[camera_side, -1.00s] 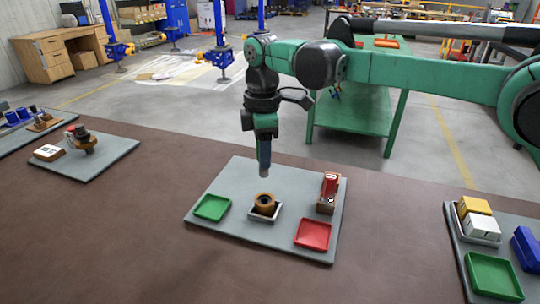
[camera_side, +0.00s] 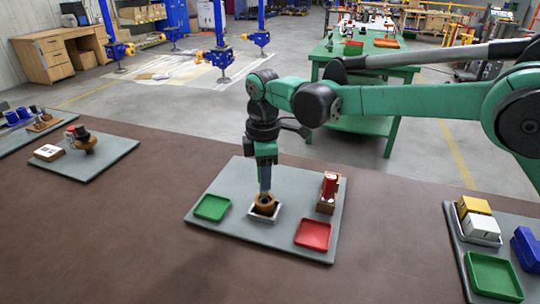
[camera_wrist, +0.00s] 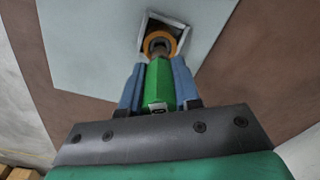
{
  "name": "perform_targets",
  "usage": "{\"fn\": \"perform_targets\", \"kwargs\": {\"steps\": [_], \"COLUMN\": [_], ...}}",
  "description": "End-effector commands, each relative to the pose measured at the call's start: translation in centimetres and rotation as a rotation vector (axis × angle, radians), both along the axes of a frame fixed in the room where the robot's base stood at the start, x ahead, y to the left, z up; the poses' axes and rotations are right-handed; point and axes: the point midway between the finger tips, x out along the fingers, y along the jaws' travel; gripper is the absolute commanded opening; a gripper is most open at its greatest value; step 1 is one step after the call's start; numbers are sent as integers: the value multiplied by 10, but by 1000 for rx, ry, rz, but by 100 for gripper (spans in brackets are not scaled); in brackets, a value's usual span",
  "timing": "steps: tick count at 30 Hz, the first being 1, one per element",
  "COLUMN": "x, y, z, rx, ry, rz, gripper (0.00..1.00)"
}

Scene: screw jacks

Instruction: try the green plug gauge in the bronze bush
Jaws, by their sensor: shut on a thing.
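My gripper (camera_wrist: 158,85) is shut on the green plug gauge (camera_wrist: 158,82), whose green handle shows between the two blue fingers in the wrist view. The far end of the gauge is at the bore of the bronze bush (camera_wrist: 175,42); I cannot tell how deep it is in. In the side view the bronze bush (camera_side: 264,209) sits in a small pale square tray (camera_side: 252,215) on the grey board, with my gripper (camera_side: 265,192) upright right above it. The gauge itself is hardly visible in the side view.
On the same board (camera_side: 240,172) are a green tray (camera_side: 212,207) to the left, a red tray (camera_side: 313,235) to the right and a wooden holder with a red piece (camera_side: 329,187) behind it. Other boards with parts stand far left and right.

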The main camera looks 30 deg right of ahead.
Motion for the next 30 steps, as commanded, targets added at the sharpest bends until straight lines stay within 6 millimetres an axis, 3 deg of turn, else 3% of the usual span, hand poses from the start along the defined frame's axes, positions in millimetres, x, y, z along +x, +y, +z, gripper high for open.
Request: {"fn": "perform_targets", "kwargs": {"steps": [30], "x": [0], "y": [0], "z": [-12], "rx": [0], "ry": [0], "rz": [0], "gripper": [0]}}
